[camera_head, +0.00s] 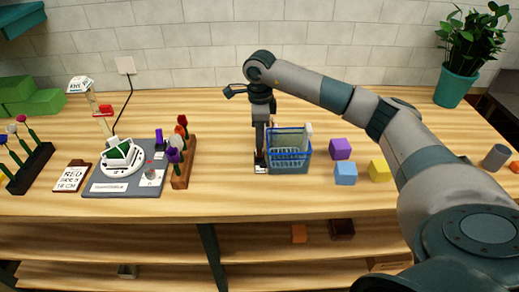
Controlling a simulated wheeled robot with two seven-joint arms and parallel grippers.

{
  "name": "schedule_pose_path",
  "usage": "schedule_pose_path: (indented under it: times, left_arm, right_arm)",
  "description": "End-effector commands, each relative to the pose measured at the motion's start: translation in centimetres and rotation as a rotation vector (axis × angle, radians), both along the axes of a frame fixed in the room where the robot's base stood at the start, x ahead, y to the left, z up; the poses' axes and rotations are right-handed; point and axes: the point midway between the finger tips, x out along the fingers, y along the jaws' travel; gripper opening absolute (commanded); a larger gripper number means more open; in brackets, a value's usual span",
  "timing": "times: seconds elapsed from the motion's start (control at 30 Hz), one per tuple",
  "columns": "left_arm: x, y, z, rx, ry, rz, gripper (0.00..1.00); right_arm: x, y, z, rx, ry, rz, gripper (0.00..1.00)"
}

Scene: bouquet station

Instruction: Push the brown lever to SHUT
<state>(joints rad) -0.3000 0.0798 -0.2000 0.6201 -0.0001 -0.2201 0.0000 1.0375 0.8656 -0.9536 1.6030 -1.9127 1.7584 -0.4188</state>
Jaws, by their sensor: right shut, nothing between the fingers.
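My right gripper (260,157) points straight down just left of the blue wire basket (289,157), with its fingers closed and low over the table. A small white and dark plate (260,170) lies at its fingertips; its lettering is too small to read. I cannot make out a brown lever for certain; the gripper may hide it. Whether the fingertips touch anything there cannot be told. My left gripper is not in view.
Left of the gripper stand a wooden flower rack (183,176) and a grey board (105,190) with a white device (122,157). Purple (340,149), blue (345,175) and yellow (379,171) cubes lie right of the basket. The table front between rack and cubes is clear.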

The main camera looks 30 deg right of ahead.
Motion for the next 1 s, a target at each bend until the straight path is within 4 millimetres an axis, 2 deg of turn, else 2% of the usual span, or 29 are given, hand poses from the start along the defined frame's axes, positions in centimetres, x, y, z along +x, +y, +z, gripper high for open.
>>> schedule_pose_path:
  times: [0.5, 1.0]
  left_arm:
    - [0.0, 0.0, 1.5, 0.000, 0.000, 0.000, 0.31]
    - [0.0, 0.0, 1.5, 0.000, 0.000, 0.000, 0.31]
  right_arm:
    - [-0.2, 0.2, 3.2, 0.001, 0.007, 0.003, 0.00]
    - [-0.2, 0.2, 3.5, 0.001, 0.009, 0.004, 0.00]
